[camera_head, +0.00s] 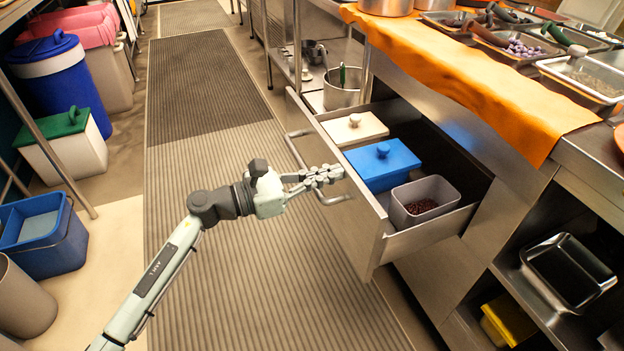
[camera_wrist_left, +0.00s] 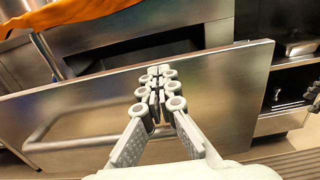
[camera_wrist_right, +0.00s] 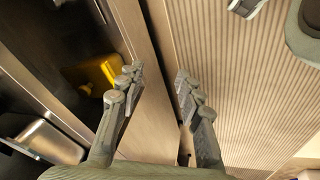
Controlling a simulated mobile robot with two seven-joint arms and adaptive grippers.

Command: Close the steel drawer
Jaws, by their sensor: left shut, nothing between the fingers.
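The steel drawer (camera_head: 352,196) is pulled out from the counter in the head view. It holds a white lidded box, a blue lidded box (camera_head: 383,165) and an open grey container (camera_head: 424,201) with dark red beans. Its bar handle (camera_head: 300,160) is on the front panel. My left gripper (camera_head: 335,174) is shut and empty, with its tips in front of the drawer's front panel near the handle. In the left wrist view the shut fingers (camera_wrist_left: 160,75) overlap the front panel (camera_wrist_left: 225,95); contact cannot be told. My right gripper (camera_wrist_right: 155,85) is open and empty in the right wrist view.
An orange cloth (camera_head: 480,75) hangs over the counter edge above the drawer. Lower shelves hold a steel tray (camera_head: 568,272) and a yellow container (camera_head: 508,320). Bins, including a blue one (camera_head: 60,80), line the left side. The ribbed floor mat (camera_head: 210,120) between is clear.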

